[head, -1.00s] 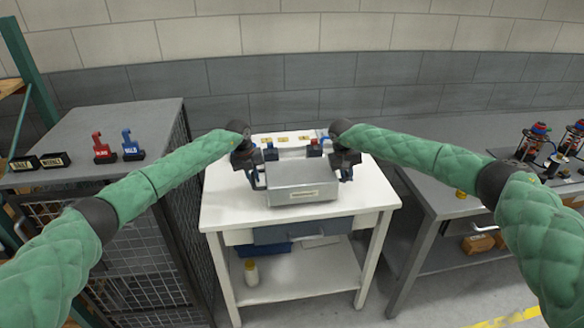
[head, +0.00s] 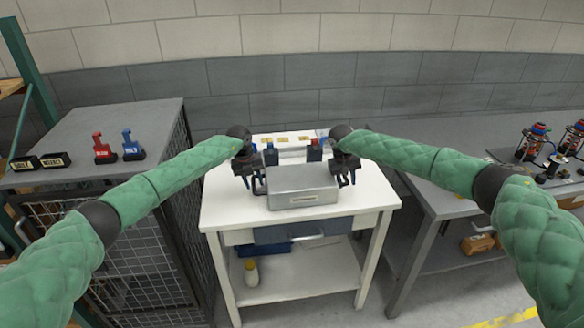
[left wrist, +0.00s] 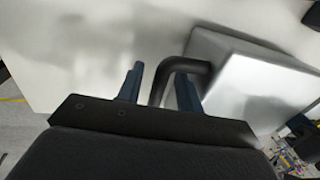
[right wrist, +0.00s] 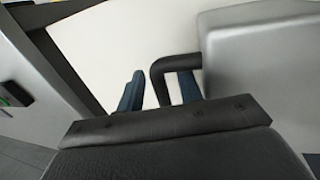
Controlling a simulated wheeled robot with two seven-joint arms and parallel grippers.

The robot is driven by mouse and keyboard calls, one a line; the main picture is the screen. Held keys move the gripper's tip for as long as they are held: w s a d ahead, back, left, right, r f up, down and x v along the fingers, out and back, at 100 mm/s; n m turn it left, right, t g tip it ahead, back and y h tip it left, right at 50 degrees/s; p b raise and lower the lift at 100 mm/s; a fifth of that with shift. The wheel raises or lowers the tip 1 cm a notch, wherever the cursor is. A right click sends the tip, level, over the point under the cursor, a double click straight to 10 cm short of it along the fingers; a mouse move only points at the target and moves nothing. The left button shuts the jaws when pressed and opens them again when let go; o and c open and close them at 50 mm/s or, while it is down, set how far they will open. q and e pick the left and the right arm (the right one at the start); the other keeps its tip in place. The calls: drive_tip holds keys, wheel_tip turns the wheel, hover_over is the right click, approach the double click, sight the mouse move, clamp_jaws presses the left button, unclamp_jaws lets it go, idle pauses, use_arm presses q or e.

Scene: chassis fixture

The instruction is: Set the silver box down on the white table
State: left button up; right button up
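The silver box (head: 303,183) sits on the white table (head: 229,213), level, with its labelled front facing me. It has a black handle at each end. My left gripper (head: 252,181) is at the box's left end. In the left wrist view its fingers stand apart on either side of the left handle (left wrist: 184,65), with a gap beside it. My right gripper (head: 345,179) is at the right end. In the right wrist view its fingers stand apart around the right handle (right wrist: 178,62). The box's underside is hidden.
Small blue and red parts and yellow labels lie behind the box on the table. A grey workbench (head: 440,205) stands right. Bare tabletop shows in front of the box.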

drive_tip(key=shift+r, duration=0.1)
use_arm(q)
wheel_tip(320, 180, up, 12)
drive_tip(key=a, duration=0.2)
drive_tip(key=shift+f, duration=0.15)
use_arm(e)
drive_tip(key=v, duration=1.2)
use_arm(q)
drive_tip(key=shift+s, duration=0.1)
